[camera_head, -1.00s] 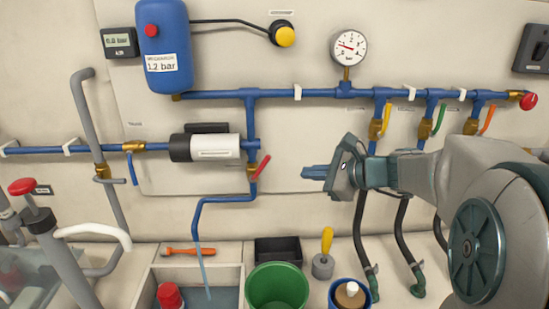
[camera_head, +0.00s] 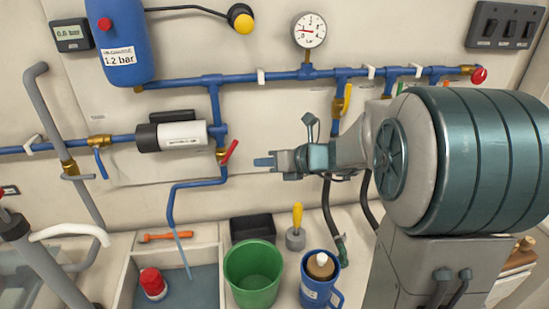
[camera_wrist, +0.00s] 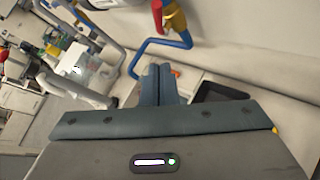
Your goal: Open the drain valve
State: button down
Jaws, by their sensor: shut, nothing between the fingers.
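A brass valve (camera_head: 221,155) with a red lever (camera_head: 230,150) sits on the blue pipe that runs down to the sink-like basin. The lever slants up and to the right, at an angle to the pipe. My gripper (camera_head: 262,162) points left, its closed fingers empty and a little right of the lever, with a gap visible between them. In the wrist view, the shut fingers (camera_wrist: 160,85) point up the picture, with the red lever (camera_wrist: 157,14) and brass body (camera_wrist: 174,18) beyond them near the top edge.
A pump (camera_head: 175,135) lies left of the valve. Below are a green bucket (camera_head: 252,285), a black bin (camera_head: 252,228), a yellow-handled tool (camera_head: 297,225) and a blue mug (camera_head: 322,285). A thin pale-blue stream or tube (camera_head: 182,252) hangs over the basin. A gauge (camera_head: 309,31) is above.

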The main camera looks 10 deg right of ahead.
aim_at(232, 152)
jog(key=shift+w+a+f+p, duration=0.15)
jog(key=shift+w+a+p, duration=0.3)
jog(key=shift+w+a, duration=0.95)
jog(key=shift+w+a+f+p, duration=0.15)
jog(key=shift+w+a+p, duration=0.25)
jog(key=shift+w+a, duration=1)
jog(key=shift+w+d, duration=0.15)
jog(key=shift+d, duration=0.1)
jog(key=shift+d+r, duration=0.1)
jog(key=shift+r, duration=0.05)
